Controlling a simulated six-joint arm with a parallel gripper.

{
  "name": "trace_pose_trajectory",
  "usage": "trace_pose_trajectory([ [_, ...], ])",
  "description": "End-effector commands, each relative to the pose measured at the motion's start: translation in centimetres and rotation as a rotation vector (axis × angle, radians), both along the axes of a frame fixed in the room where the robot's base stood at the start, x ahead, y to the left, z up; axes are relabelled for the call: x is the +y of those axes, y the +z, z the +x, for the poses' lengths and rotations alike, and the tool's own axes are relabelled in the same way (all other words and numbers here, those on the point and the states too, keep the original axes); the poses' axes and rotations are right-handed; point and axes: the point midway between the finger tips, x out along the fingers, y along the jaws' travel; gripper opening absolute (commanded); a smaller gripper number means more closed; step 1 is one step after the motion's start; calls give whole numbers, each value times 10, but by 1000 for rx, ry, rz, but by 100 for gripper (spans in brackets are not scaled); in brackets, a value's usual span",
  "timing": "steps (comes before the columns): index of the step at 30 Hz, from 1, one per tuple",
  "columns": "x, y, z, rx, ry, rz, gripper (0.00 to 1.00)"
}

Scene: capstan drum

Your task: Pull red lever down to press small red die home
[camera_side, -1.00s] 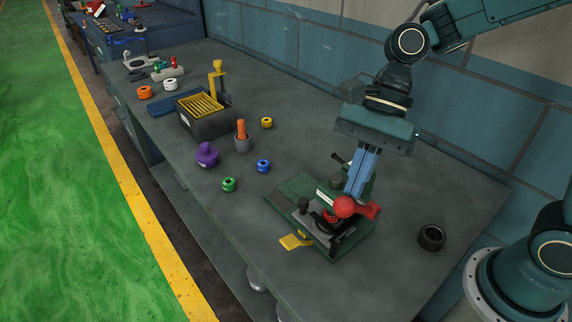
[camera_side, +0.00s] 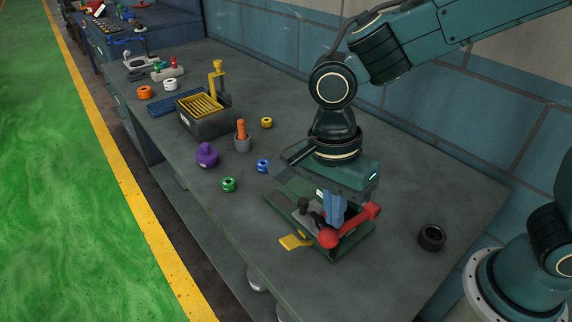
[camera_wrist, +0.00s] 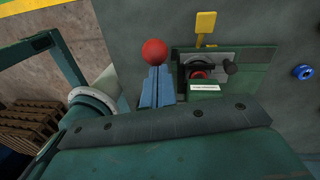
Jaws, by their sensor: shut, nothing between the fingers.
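The red lever (camera_side: 355,225) has a round ball knob (camera_side: 328,238) and stands at the front of a green press base (camera_side: 283,195). The ball also shows in the wrist view (camera_wrist: 155,52). My gripper (camera_side: 334,216) is shut and empty, its blue fingers pointing down just behind the ball. In the wrist view my fingertips (camera_wrist: 157,72) are right at the ball's edge and seem to touch it. A small red part, probably the die (camera_wrist: 197,74), sits in a dark round seat on the press. In the side view it is hidden behind the lever and fingers.
A yellow tab (camera_side: 294,242) sticks out at the press's front left. A black knob (camera_side: 303,205) stands on the press. A black ring (camera_side: 432,237) lies to the right. Green (camera_side: 229,184) and blue (camera_side: 263,166) rings and a purple knob (camera_side: 206,155) lie left of the press.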

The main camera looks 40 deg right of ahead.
Motion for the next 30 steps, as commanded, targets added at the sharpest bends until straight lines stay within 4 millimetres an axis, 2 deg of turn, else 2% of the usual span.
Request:
trace_pose_trajectory([
  [11,13,-25,-1,2,6,-235,0],
  [30,17,-41,-1,4,6,-230,0],
])
